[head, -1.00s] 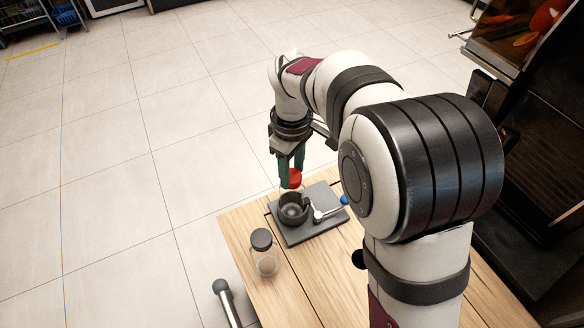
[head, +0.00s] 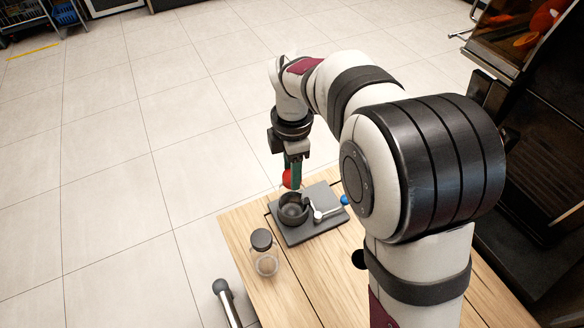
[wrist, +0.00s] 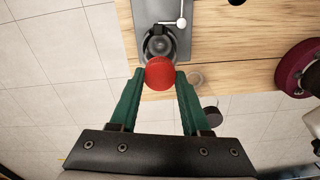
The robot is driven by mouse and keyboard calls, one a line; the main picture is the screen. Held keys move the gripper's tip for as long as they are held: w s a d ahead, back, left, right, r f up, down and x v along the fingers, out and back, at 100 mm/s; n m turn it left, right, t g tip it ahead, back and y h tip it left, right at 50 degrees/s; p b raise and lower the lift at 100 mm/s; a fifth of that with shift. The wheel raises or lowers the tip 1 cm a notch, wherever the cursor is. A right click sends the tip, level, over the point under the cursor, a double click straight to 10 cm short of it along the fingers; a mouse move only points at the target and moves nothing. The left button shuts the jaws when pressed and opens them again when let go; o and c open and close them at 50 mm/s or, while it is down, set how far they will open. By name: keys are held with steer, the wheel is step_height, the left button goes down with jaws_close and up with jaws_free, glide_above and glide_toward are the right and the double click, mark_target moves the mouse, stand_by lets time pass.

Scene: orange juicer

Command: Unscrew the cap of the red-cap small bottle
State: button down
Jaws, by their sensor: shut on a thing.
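My gripper (head: 292,176) has green fingers pointing down, and they are shut on a round red cap (head: 287,180). In the wrist view the cap (wrist: 160,73) sits between the two fingertips, touching both. The cap is above a dark round holder (head: 293,209) on a grey plate (head: 325,232). The holder also shows behind the cap in the wrist view (wrist: 158,46). The small bottle's body is not clearly visible, so I cannot tell whether it is under the cap.
A clear jar with a dark lid (head: 262,240) stands left of the plate on the wooden table (head: 290,288). A small lever with a blue knob (head: 345,200) lies at the plate's right. A dark machine (head: 530,150) stands at the right.

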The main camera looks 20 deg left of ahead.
steer(key=n, duration=0.5)
